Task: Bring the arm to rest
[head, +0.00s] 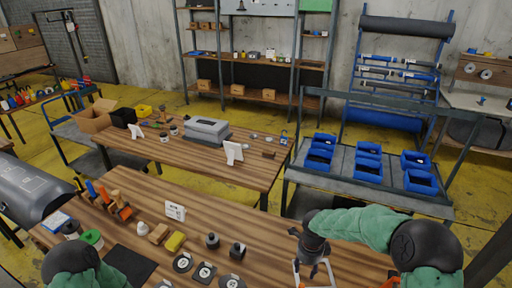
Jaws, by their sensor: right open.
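My right arm reaches in from the right with a green sleeve and dark joints. Its gripper (314,271) points down over the right part of the near wooden table (268,232). Its fingers are spread, and I see nothing held between them. The fingertips are near the bottom edge of the view, so whether they touch the table is unclear. My left arm shows only as a dark joint and green sleeve at the bottom left. Its gripper is outside the view.
Behind are a second table (240,178) with a grey case (206,130) and a cart with blue bins (368,171).

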